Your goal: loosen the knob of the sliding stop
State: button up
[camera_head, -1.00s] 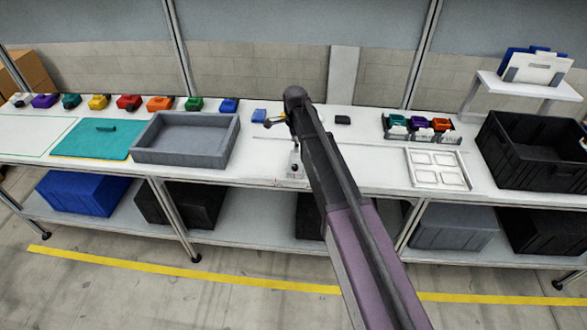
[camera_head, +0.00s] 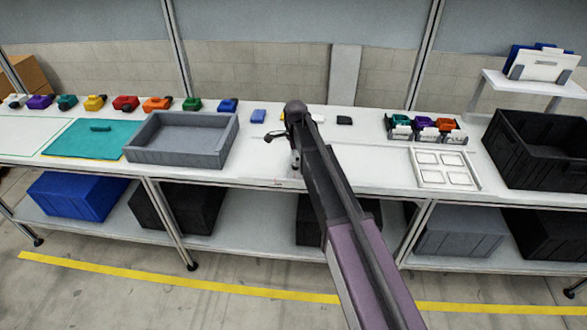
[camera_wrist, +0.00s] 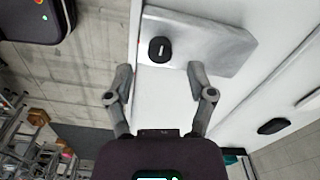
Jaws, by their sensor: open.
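In the wrist view the sliding stop (camera_wrist: 212,46) is a pale grey block on the white bench top. Its knob (camera_wrist: 160,50) is a round black cap with a short white mark. My gripper (camera_wrist: 160,72) is open, with one finger to the left of the knob and the other to its right, over or near the block. The knob lies between and slightly beyond the fingertips in the picture, with a clear gap on both sides. Contact is not visible. In the head view my arm hides most of the stop and the gripper.
A grey tray (camera_head: 140,153) stands left of my arm, and a blue block (camera_head: 258,116) lies behind. To the right are a rack of coloured parts (camera_head: 455,136), a white tray with square pockets (camera_head: 415,168) and a black crate (camera_head: 510,158). Bench top between is mostly clear.

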jog(key=shift+f+b, duration=1.3)
jog(key=shift+f, duration=0.3)
